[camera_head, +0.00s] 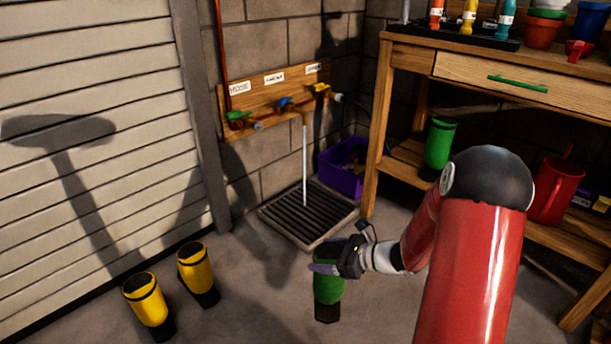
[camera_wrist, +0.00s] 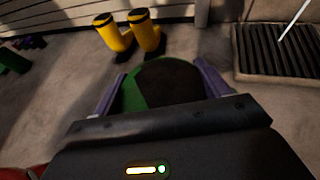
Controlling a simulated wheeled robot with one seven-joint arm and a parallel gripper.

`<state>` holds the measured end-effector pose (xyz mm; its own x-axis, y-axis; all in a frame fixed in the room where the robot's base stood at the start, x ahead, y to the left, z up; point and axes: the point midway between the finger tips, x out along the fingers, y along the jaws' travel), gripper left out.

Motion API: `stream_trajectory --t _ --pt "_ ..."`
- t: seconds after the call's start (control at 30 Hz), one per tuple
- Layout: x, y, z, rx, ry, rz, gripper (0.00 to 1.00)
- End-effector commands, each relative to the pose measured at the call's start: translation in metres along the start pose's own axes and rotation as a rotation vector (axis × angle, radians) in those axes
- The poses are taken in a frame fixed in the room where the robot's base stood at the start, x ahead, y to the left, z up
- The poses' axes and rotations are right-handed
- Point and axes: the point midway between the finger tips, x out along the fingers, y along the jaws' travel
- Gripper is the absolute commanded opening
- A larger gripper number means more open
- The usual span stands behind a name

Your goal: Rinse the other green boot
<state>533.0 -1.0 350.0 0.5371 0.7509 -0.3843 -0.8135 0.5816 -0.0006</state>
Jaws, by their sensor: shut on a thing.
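My gripper (camera_head: 328,266) is shut on the upper part of a green boot (camera_head: 328,289). The boot is upright in front of the floor grate; I cannot tell whether its sole touches the floor. In the wrist view my gripper's fingers (camera_wrist: 160,88) are on both sides of the green boot's dark opening (camera_wrist: 170,82). Another green boot (camera_head: 440,143) stands on the bench's lower shelf. A water stream (camera_head: 304,165) falls from the blue-handled tap (camera_head: 285,103) onto the floor grate (camera_head: 325,228), behind the held boot.
Two yellow boots (camera_head: 148,303) stand on the floor at left. A purple crate (camera_head: 341,170) is behind the grate, beside the wooden bench (camera_head: 372,150). A red watering can (camera_head: 550,190) is on the lower shelf. Floor between the yellow boots and grate is clear.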

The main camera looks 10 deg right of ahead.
Motion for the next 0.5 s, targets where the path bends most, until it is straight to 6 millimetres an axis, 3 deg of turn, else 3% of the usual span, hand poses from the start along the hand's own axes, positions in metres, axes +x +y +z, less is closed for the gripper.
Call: stream_trajectory --t 0.27,0.5 --pt "0.000 0.002 0.001 -0.001 -0.001 0.000 0.12" --pt "-0.007 0.016 -0.002 0.000 -0.001 0.001 0.12"
